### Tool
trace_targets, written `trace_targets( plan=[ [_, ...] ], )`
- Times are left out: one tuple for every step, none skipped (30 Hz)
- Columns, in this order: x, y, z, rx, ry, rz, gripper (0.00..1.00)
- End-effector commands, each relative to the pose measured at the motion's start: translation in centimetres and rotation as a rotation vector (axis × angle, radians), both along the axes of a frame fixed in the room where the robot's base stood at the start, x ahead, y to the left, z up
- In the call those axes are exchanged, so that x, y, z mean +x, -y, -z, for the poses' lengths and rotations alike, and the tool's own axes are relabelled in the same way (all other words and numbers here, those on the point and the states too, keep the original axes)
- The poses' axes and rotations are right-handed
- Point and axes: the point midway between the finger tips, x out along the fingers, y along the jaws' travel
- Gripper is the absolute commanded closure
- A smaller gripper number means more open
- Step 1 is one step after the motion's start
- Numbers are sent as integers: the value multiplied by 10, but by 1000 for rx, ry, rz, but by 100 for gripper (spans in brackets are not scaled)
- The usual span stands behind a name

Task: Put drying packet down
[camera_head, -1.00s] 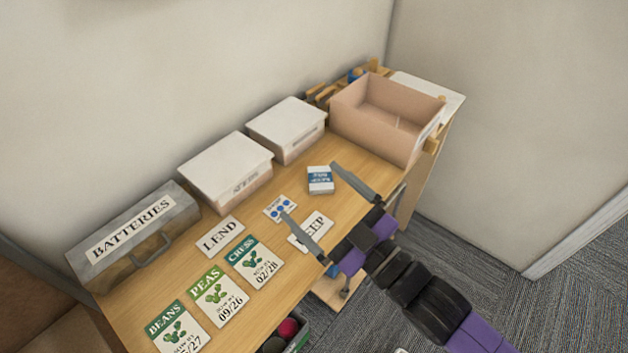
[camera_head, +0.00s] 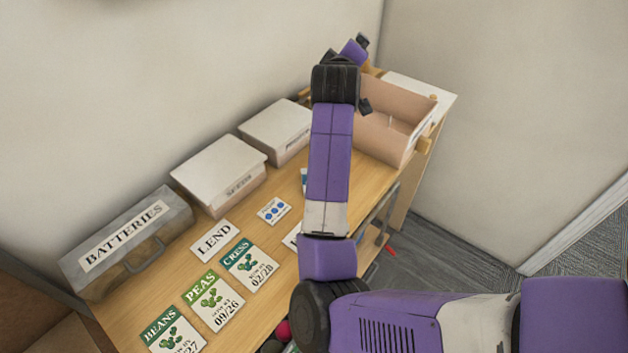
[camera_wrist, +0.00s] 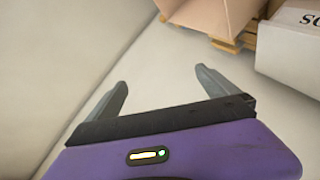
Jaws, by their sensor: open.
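My gripper (camera_wrist: 161,78) is open in the wrist view, with nothing between its two fingers and plain wall beyond them. In the head view my arm reaches up over the table to the back, and the fingers are mostly hidden. A blue-and-white packet (camera_head: 304,180) lies flat on the table, almost wholly hidden behind my arm. A small white card with blue dots (camera_head: 273,211) lies near it, left of my arm. I cannot tell from its print which one is the drying packet. My gripper is away from both.
An open cardboard box (camera_head: 385,145) stands at the table's far end, partly behind my arm. Two lidded white boxes (camera_head: 219,170) and a metal BATTERIES box (camera_head: 128,240) line the wall. A LEND card (camera_head: 214,241) and seed packets (camera_head: 206,302) lie in front.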

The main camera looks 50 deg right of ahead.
Motion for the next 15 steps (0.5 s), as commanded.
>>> trace_targets(
  plan=[
    [4, 1, 9, 68, -62, 12, 2],
    [4, 1, 16, 108, -111, 16, 2],
    [4, -1, 28, 165, -181, 12, 2],
    [5, -5, 37, 209, -235, 2, 2],
    [5, -11, 47, 259, -291, -14, 2],
    [5, -22, 60, 326, -375, -47, 2],
    [5, -33, 71, 380, -441, -80, 2],
    [5, -45, 81, 436, -511, -122, 2],
    [2, -65, 96, 510, -611, -193, 2],
    [-1, -81, 105, 560, -683, -250, 2],
    [-5, -95, 112, 603, -750, -308, 2],
    [-11, -113, 121, 651, -833, -386, 2],
    [-16, -125, 126, 681, -889, -440, 2],
    [-21, -135, 130, 704, -935, -491, 2],
    [-27, -146, 134, 729, -988, -551, 2]
  ],
)
